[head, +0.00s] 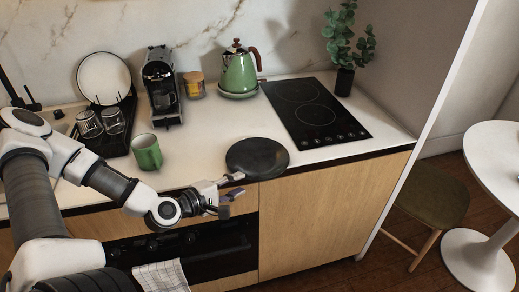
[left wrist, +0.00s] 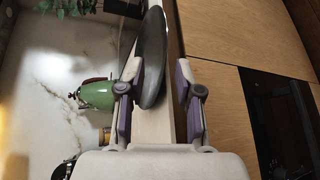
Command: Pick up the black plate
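The black plate (head: 257,157) lies flat on the counter at its front edge, its front rim close to or past that edge. In the left wrist view the plate (left wrist: 152,55) shows nearly edge-on, in line with the gap between the fingers. My left gripper (head: 237,186) is at the front of the counter, just below and left of the plate in the head view. Its two fingers are apart, one above the other, with nothing clamped; the left wrist view also shows the open gripper (left wrist: 157,68). Whether a finger touches the plate is unclear. My right gripper is not in view.
A green mug (head: 146,152) stands left of the plate, near my left arm. A dish rack (head: 117,143) with glasses, a coffee machine (head: 161,85) and a green kettle (head: 239,73) stand behind. A black hob (head: 318,112) lies right of the plate. Wooden cabinet fronts (head: 320,215) drop below.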

